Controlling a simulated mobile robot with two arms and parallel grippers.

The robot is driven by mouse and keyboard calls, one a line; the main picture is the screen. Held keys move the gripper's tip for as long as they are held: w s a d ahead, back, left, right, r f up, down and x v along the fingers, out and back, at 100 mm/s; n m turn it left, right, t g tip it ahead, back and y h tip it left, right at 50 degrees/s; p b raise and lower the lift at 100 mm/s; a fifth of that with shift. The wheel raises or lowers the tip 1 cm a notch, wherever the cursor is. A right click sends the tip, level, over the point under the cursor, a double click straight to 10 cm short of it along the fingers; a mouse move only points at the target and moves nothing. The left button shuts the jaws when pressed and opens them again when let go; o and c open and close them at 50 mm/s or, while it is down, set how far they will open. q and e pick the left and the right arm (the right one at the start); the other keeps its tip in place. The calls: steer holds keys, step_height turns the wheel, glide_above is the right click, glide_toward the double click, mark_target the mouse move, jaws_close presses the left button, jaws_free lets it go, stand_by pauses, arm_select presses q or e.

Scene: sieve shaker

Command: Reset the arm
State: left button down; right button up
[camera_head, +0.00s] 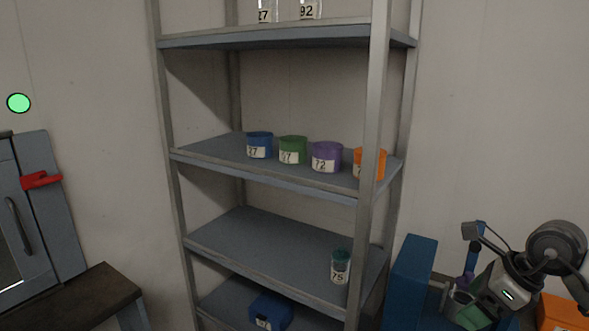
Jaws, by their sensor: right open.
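My right arm comes in at the lower right edge. Its gripper (463,288) is open and points down and left, in front of a blue cabinet or box (411,270). I see nothing held between its fingers. A grey-green cup-like thing (472,316) is partly visible just below the gripper; I cannot tell if they touch. My left gripper is not in view.
A grey metal shelf rack (278,177) holds blue (260,141), green (293,145), purple (326,152) and orange (370,160) numbered containers. A jar (340,267) and a blue box (271,309) are lower. A dark table (95,293) stands left, an orange box (563,313) right.

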steer(key=s+a+r+m+t+y, duration=0.1)
steer(key=a+r+m+t+y, duration=0.2)
steer(key=a+y, duration=0.5)
steer(key=s+a+m+t+y, duration=0.1)
steer(key=a+m+t+y, duration=0.35)
steer(key=a, duration=0.55)
steer(key=s+d+f+m+t+h, duration=0.1)
steer(key=s+d+f+m+h, duration=0.15)
steer(key=f+m+h, duration=0.6)
steer(key=s+d+f+m+t+h, duration=0.15)
steer(key=d+m+h, duration=0.25)
steer(key=m, duration=0.9)
steer(key=s+d+f+m+t+h, duration=0.1)
steer(key=d+f+m+h, duration=0.4)
steer(key=m, duration=0.5)
steer(key=s+a+f+m+g, duration=0.2)
steer(key=s+f+g, duration=0.35)
steer(key=s, duration=0.25)
steer(key=s+a+f+m+g, duration=0.25)
steer(key=s+f+g, duration=0.3)
steer(key=s, duration=0.35)
step_height(320, 180, down, 29)
steer(key=s+g, duration=0.1)
steer(key=s, duration=0.1)
steer(key=s+d+f+g, duration=0.1)
steer(key=s+d+f, duration=0.2)
steer(key=s+f, duration=1)
steer(key=shift+s+d+f, duration=0.2)
steer(key=shift+s+f, duration=0.2)
steer(key=shift+s, duration=0.75)
